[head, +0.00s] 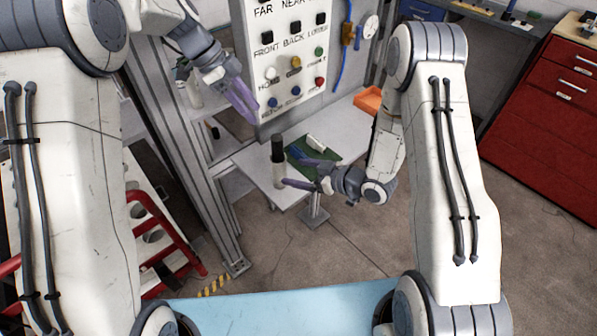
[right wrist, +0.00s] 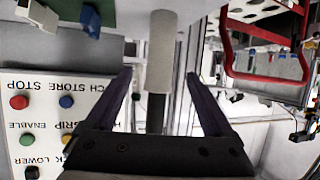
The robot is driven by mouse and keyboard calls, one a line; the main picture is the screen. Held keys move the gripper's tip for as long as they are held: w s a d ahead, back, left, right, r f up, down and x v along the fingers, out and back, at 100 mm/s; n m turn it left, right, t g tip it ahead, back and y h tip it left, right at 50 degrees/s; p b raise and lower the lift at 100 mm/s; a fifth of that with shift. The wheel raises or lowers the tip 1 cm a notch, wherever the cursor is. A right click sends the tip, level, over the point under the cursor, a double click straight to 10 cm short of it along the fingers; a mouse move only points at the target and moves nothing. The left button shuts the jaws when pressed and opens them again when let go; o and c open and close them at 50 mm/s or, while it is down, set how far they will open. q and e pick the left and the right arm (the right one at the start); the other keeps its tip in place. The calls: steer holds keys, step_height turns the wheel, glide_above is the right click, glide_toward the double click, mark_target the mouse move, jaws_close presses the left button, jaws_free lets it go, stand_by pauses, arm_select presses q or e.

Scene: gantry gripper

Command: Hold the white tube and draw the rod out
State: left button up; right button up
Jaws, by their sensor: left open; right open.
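The white tube (head: 279,178) stands upright on a pale shelf, with the black rod (head: 277,148) sticking out of its top. In the right wrist view, which is upside down, the white tube (right wrist: 161,50) and the dark rod (right wrist: 155,113) line up between my fingers. My right gripper (head: 293,169) is open just right of the tube and rod, with its purple fingers spread toward them; I cannot tell if they touch. My left gripper (head: 253,114) is in front of the button panel, above and left of the rod. It is open and empty, apart from both objects.
A panel of coloured buttons (head: 291,52) stands behind. A green mat (head: 327,172) with a white item lies on the shelf right of the tube. An orange bin (head: 369,100) is further back. A metal frame post (head: 185,170) rises left of the shelf.

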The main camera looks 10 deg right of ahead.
mark_target(277, 149)
steer(key=shift+w+a+f, duration=0.2)
steer(key=shift+a, duration=0.1)
steer(key=x, duration=0.9)
steer(key=shift+w+a, duration=0.2)
steer(key=shift+a, duration=0.1)
steer(key=shift+c, duration=0.4)
